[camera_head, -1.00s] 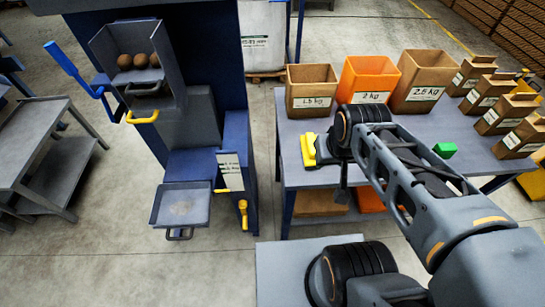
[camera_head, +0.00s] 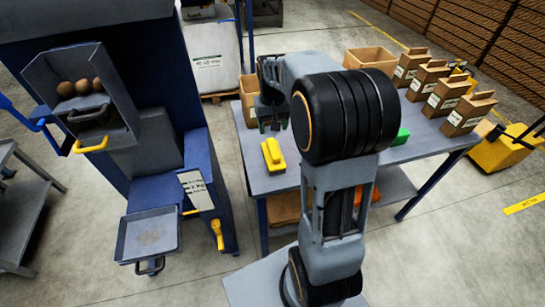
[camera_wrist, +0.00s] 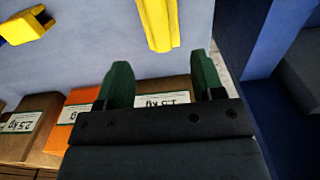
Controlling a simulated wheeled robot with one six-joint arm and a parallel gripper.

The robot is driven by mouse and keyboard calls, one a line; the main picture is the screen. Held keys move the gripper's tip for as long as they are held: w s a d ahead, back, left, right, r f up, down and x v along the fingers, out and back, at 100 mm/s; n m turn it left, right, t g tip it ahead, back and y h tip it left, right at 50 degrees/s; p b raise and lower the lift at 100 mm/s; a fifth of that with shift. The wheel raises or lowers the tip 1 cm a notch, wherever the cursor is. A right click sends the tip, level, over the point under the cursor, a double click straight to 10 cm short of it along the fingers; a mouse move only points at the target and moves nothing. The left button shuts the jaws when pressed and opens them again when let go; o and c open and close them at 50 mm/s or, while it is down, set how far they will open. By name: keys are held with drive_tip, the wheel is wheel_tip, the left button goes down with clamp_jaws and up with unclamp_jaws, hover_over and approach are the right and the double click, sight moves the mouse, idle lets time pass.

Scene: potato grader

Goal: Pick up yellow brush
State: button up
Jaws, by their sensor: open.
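The yellow brush (camera_head: 273,153) lies on the grey table near its left end in the head view. It also shows at the top middle of the wrist view (camera_wrist: 158,22), partly cut off by the frame. My gripper (camera_head: 270,127) is beyond the brush in the head view, above the table and apart from the brush. In the wrist view its two green fingers (camera_wrist: 163,78) are spread, with nothing between them. The brush appears beyond the fingertips.
The 1.5 kg box (camera_wrist: 165,97) and an orange box (camera_wrist: 75,115) stand close by the fingers. Another yellow object (camera_wrist: 25,25) lies on the table. A green block (camera_head: 401,137) sits right of my arm. The blue grader (camera_head: 160,150) stands left of the table.

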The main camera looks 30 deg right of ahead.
sight(273, 147)
wheel_tip(273, 147, down, 6)
drive_tip(key=shift+r, duration=0.25)
drive_tip(key=shift+w+d+f, duration=0.1)
drive_tip(key=shift+d+f, duration=0.05)
drive_tip(key=shift+f, duration=2.55)
drive_tip(key=c, duration=1.1)
